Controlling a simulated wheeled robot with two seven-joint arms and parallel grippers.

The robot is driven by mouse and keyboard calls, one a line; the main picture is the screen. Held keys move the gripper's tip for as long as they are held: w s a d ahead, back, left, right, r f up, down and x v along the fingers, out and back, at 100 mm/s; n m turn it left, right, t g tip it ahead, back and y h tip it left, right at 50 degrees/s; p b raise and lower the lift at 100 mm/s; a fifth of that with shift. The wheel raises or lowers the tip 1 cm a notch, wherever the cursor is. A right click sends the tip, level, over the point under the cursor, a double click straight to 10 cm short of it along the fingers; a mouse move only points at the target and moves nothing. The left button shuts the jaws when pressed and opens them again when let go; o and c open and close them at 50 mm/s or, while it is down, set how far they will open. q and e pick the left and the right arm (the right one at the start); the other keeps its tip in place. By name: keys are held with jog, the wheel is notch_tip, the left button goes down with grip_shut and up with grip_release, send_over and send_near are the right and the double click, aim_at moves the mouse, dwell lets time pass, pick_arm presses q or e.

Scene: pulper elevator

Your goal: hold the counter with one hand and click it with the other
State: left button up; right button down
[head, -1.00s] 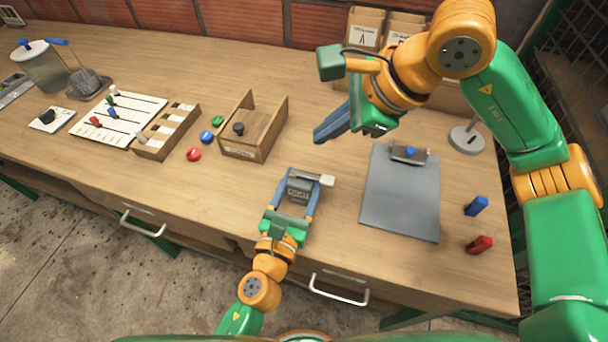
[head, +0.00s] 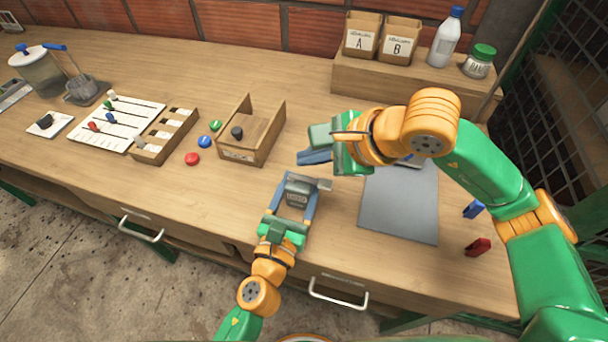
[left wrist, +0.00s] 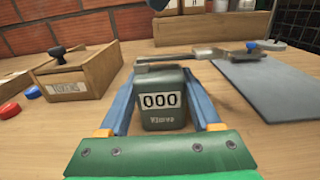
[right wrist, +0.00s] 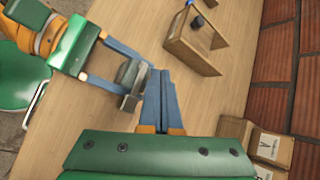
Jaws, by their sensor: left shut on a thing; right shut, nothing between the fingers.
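The counter (head: 297,196) is a small dark grey-green box with a lever on its top. Its window reads 000 in the left wrist view (left wrist: 162,101). My left gripper (head: 290,205) is shut on the counter, one blue finger on each side, just above the table's front part. My right gripper (head: 314,157) is shut and empty, above and behind the counter in the head view. In the right wrist view its closed fingers (right wrist: 161,90) appear close beside the counter (right wrist: 131,75). I cannot tell whether they touch it.
An open wooden box (head: 252,152) with a dark-knobbed stamp stands left of the counter. Labelled bins (head: 361,36) stand on a shelf behind.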

aim_at(310, 180)
jog(key=shift+f, duration=1.1)
jog(key=shift+f, duration=0.15)
dwell(1.1)
jog(key=shift+f, duration=0.3)
jog(key=shift+d+f, duration=0.1)
jog(key=shift+f, duration=0.45)
dwell(0.7)
jog(key=shift+r, duration=1)
jog(key=shift+r, duration=2.5)
